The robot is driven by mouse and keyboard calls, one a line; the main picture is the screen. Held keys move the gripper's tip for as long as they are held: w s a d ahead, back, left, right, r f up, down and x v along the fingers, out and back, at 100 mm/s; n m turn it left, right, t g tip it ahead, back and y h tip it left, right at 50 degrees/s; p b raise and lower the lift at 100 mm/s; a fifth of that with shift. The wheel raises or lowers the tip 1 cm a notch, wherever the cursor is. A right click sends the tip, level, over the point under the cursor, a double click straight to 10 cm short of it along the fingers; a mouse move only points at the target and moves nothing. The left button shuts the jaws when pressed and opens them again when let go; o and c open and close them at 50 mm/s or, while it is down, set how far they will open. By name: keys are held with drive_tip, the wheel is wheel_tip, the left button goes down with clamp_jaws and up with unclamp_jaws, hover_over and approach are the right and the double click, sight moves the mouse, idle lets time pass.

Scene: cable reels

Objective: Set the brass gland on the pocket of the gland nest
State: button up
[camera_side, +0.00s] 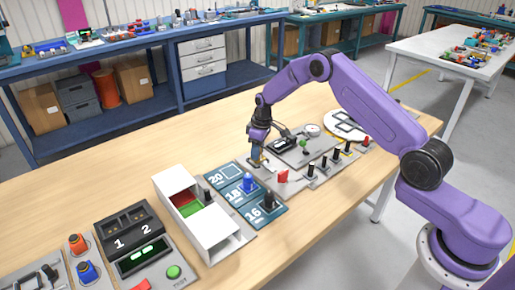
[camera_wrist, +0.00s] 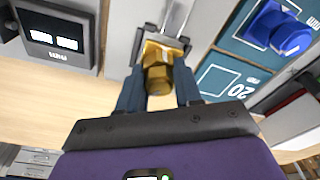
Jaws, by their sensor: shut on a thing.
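The brass gland (camera_wrist: 158,78) is between the fingers of my gripper (camera_wrist: 159,95) in the wrist view, and the jaws are shut on it. It overlaps a dark-edged holder on a grey plate; I cannot tell whether they touch. In the side view my gripper (camera_side: 257,158) points down just behind the numbered teal board, and the gland is too small to make out. The teal board (camera_side: 222,183), which appears to be the gland nest, has pockets marked 20, 18 and 16. Pocket 20 (camera_wrist: 217,82) is empty. A blue gland (camera_side: 249,183) stands at 18 and a black one (camera_side: 269,201) at 16.
A white open box (camera_side: 196,217) stands left of the teal board. A red part (camera_side: 282,177) and several upright pegs are right of the gripper. A display unit (camera_wrist: 56,38) is at the left in the wrist view. Bare table lies behind the board.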

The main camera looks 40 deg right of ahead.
drive_tip(key=shift+f, duration=0.35)
drive_tip(key=o, duration=1.1)
drive_tip(key=shift+r, duration=3.95)
